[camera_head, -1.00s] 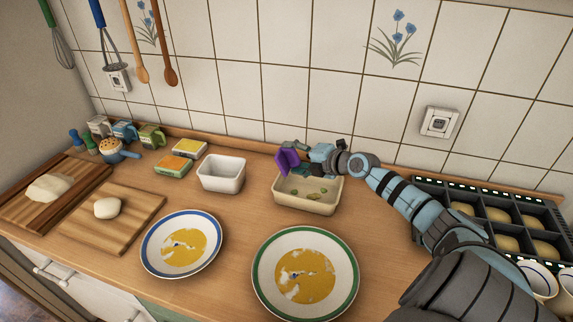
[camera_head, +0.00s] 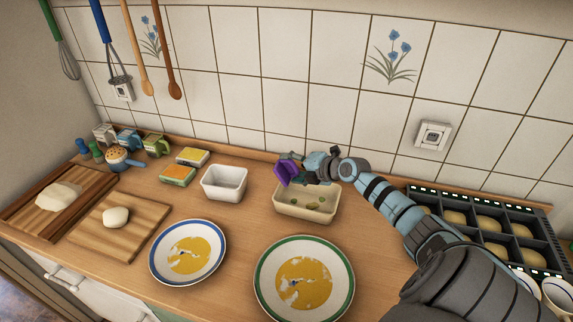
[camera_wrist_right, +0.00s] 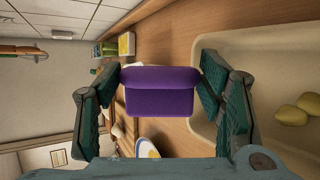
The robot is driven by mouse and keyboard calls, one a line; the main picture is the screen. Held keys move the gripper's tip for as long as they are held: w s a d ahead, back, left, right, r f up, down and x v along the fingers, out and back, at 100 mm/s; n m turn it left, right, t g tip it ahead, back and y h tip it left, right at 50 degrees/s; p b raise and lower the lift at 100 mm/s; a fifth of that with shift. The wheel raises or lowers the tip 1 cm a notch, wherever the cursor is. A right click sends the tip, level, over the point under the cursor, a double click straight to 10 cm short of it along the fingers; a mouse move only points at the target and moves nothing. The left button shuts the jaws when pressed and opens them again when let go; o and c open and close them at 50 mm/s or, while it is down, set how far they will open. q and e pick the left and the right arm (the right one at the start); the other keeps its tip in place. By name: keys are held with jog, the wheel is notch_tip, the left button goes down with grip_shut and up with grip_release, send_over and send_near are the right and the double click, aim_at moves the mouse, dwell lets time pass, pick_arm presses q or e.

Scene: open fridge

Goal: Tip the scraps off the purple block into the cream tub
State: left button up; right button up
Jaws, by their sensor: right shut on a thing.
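The purple block (camera_head: 284,172) is held tilted by my right gripper (camera_head: 304,164), above the left back part of the cream tub (camera_head: 305,212). In the right wrist view the purple block (camera_wrist_right: 160,92) sits between the two fingers of my right gripper (camera_wrist_right: 160,84), which are shut on it. No scraps show on its visible faces. My left gripper is not in view.
A white tub (camera_head: 224,184) stands left of the cream tub. Two plates with yellow centres, one blue-rimmed (camera_head: 188,285) and one green-rimmed (camera_head: 268,300), lie in front. A dark tray of buns (camera_head: 540,245) is at right. The tiled wall is close behind.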

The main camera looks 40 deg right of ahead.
jog(key=shift+w+a+r+p, duration=0.1)
jog(key=shift+r+p, duration=0.5)
jog(key=shift+w+a+f+g+b, duration=0.1)
jog(key=shift+g+b, duration=0.2)
jog(key=shift+g, duration=0.2)
jog(key=shift+f+h, duration=0.2)
jog(key=shift+h, duration=0.1)
jog(key=shift+w+n+g+h, duration=0.2)
jog(key=shift+n+g+h, duration=0.25)
jog(key=shift+g, duration=0.55)
jog(key=shift+a+f+g, duration=0.1)
jog(key=shift+f+g, duration=0.05)
jog(key=shift+g, duration=0.25)
jog(key=shift+w, duration=0.1)
jog(key=shift+a+n+g+h, duration=0.1)
jog(key=shift+n+g+h, duration=0.3)
jog(key=shift+g, duration=0.4)
jog(key=shift+g+h, duration=0.35)
jog(key=shift+g, duration=0.15)
